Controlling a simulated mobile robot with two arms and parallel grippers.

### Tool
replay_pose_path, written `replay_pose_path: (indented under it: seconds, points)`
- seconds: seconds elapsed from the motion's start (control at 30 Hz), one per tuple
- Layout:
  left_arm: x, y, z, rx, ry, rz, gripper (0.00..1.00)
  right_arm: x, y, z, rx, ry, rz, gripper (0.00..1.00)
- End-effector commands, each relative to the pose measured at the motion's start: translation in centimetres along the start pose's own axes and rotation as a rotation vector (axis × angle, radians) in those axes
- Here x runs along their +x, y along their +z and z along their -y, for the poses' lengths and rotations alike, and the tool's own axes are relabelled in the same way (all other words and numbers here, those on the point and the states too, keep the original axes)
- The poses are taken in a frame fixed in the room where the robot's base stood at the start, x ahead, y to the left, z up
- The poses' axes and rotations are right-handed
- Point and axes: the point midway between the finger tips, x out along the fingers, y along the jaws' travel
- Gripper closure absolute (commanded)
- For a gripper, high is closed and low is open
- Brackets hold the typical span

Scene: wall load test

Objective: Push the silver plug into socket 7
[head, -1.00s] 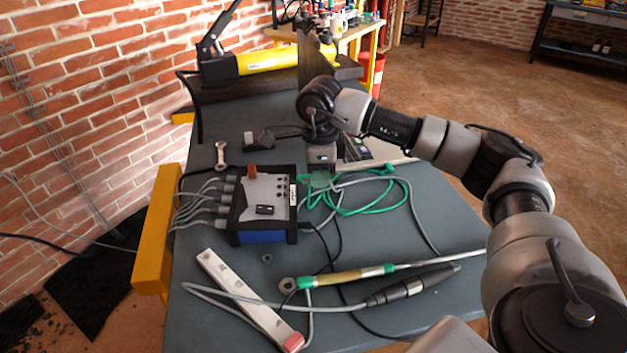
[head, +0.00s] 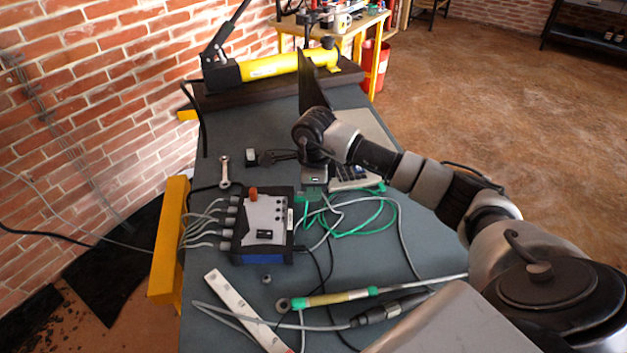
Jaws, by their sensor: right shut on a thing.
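My right gripper (head: 314,175) points down at the table behind and right of the measuring box (head: 265,225). It is shut on a small silver-grey piece, which seems to be the silver plug; the fingers and wrist hide most of it. The box is dark with a blue front, a grey top and an orange knob. Several grey plugs with cables (head: 213,222) sit in its left side. Socket numbers are too small to read, so I cannot tell which is socket 7. My left gripper is not in view.
A green cable (head: 375,222) lies looped right of the box. A green-ended rod (head: 335,298), a dark connector (head: 388,309) and a white strip (head: 238,308) lie in front.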

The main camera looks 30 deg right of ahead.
Motion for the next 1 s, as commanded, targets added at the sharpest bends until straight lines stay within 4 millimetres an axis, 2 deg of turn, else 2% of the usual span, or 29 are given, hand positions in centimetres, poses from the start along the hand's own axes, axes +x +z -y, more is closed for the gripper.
replay_pose_path:
  seconds: [0.27, 0.9, 1.0]
  points:
    - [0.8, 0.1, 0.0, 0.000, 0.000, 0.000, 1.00, 1.2, 0.0, 0.0, 0.001, 0.000, 0.000, 1.00]
    - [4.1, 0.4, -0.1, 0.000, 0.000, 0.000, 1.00, 6.1, 0.0, -0.1, 0.000, 0.001, 0.000, 1.00]
    - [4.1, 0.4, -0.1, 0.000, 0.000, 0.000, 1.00, 6.0, 0.5, 0.0, -0.001, -0.001, 0.001, 1.00]
